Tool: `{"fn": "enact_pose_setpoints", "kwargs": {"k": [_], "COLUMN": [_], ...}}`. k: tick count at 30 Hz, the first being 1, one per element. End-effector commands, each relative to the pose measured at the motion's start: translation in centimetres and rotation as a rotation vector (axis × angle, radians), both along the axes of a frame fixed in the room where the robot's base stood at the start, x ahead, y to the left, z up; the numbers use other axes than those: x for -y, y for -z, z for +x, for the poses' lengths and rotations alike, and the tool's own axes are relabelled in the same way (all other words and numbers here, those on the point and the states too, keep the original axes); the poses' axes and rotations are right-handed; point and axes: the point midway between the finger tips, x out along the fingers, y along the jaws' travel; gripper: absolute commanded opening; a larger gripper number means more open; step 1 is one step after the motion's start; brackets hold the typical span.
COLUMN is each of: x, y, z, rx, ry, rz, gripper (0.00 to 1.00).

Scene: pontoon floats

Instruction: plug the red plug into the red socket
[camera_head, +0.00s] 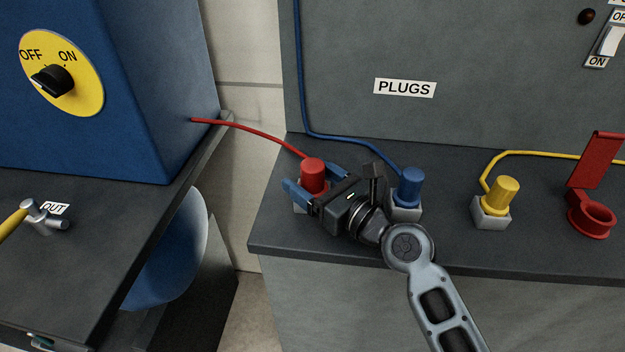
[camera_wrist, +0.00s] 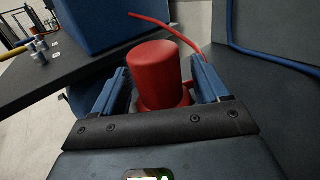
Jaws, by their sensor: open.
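The red plug (camera_head: 313,174) stands upright in a grey holder (camera_head: 299,205) at the left end of the plug shelf, its red cable running left to the blue cabinet. My gripper (camera_head: 312,179) is around the red plug with its blue fingers open. In the wrist view the plug (camera_wrist: 156,75) is between the two fingers of my gripper (camera_wrist: 160,84), with a visible gap at least on its left side. The red socket is a red ring with a raised flap (camera_head: 592,215) at the right of the shelf, if that is it; I cannot tell for sure.
A blue plug (camera_head: 409,187) and a yellow plug (camera_head: 502,190) stand in holders to the right, with cables behind. A blue cabinet (camera_head: 110,90) with a yellow OFF/ON dial is at the left. A gap separates its bench (camera_head: 100,245) from the shelf (camera_head: 450,235).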

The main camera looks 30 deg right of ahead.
Motion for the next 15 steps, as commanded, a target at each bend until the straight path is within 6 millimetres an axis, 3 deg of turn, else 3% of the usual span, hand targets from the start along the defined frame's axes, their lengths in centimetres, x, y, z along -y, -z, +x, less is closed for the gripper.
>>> {"fn": "enact_pose_setpoints", "kwargs": {"k": [3, 15], "x": [0.01, 0.03], "y": [0.02, 0.02], "z": [-0.03, -0.06], "rx": [0.000, 0.000], "ry": [0.000, 0.000], "rz": [0.000, -0.001], "gripper": [0.73, 0.34]}}
